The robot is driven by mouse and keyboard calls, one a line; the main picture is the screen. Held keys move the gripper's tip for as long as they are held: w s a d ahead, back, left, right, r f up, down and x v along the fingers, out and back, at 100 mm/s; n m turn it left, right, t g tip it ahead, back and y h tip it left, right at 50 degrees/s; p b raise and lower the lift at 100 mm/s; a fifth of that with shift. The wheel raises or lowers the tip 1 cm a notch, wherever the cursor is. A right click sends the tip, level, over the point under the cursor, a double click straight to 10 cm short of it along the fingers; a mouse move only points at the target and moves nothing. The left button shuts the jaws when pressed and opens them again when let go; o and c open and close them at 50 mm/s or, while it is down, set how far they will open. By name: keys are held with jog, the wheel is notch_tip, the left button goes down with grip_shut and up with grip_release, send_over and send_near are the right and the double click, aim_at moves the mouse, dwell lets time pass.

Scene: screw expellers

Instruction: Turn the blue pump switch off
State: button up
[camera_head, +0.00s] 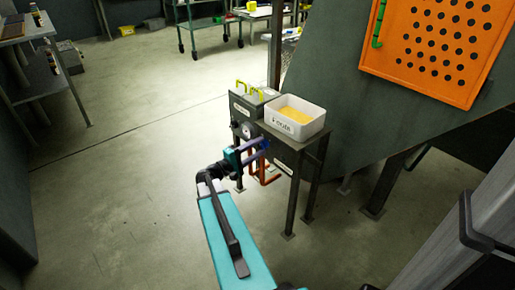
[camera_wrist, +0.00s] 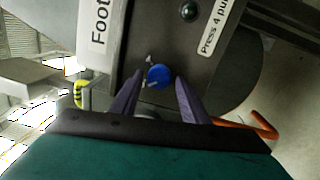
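The blue pump switch (camera_wrist: 159,77) is a round blue knob on a dark panel in the wrist view. It sits between and just beyond the tips of my gripper (camera_wrist: 158,84). The two purple fingers are apart, and I see nothing held between them. I cannot tell if a fingertip touches the knob. In the head view my gripper (camera_head: 262,147) reaches the front of the dark control box (camera_head: 248,108), and the arm hides the knob there. Small pale marks show at the knob's left; the switch's setting is not clear.
A white bin (camera_head: 296,117) with yellow contents stands on the stand beside the box. Orange pipes (camera_head: 266,176) run below the gripper. A dark round button (camera_wrist: 188,12) and white labels are on the panel. A large sloped dark housing (camera_head: 340,110) is at right.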

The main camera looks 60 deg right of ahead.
jog(key=shift+o, duration=0.2)
jog(key=shift+a, duration=0.1)
jog(key=p+v, duration=0.2)
jog(key=v, duration=1.1)
jog(key=shift+a, duration=0.35)
jog(key=shift+w, duration=0.1)
jog(key=shift+r+p, duration=0.1)
jog(key=shift+p, duration=0.25)
